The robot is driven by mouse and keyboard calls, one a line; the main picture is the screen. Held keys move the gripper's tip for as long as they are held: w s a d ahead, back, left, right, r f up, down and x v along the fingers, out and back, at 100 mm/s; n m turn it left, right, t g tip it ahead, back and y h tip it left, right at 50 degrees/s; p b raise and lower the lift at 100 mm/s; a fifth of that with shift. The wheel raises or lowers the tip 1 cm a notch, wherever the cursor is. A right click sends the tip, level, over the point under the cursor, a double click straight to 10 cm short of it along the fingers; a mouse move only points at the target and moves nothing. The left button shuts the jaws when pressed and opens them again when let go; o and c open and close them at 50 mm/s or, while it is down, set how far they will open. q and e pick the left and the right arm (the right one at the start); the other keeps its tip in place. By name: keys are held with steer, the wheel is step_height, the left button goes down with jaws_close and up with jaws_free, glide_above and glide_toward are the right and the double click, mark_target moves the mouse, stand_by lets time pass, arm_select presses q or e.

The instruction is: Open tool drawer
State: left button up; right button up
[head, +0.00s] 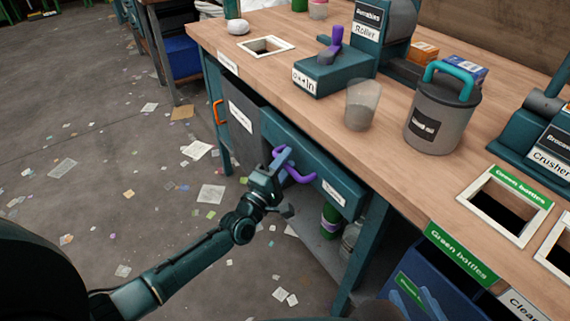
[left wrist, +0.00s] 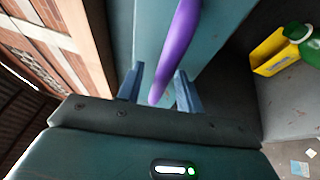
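The tool drawer (head: 311,163) is a teal front under the wooden workbench, with a small white label at its right. It looks shut, about flush with the bench frame. Its purple bar handle (head: 297,176) sticks out from the front. My left gripper (head: 283,157) is at the left part of this handle. In the left wrist view the two blue-grey fingers of my left gripper (left wrist: 158,88) stand apart, one on each side of the purple handle (left wrist: 179,45). Gaps show between handle and fingers. My right gripper is not in view.
A grey cabinet door (head: 241,122) with an orange handle (head: 218,112) is left of the drawer. On the bench (head: 300,27) stand a clear cup (head: 362,104), a lidded grey canister (head: 438,118) and machines. Bins stand below at the right. Paper scraps litter the floor.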

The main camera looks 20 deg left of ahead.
arm_select(q)
steer(key=shift+c, duration=0.6)
jaws_close()
arm_select(e)
steer(key=shift+w, duration=0.1)
arm_select(q)
steer(key=shift+s, duration=0.1)
arm_select(e)
steer(key=shift+a, duration=0.1)
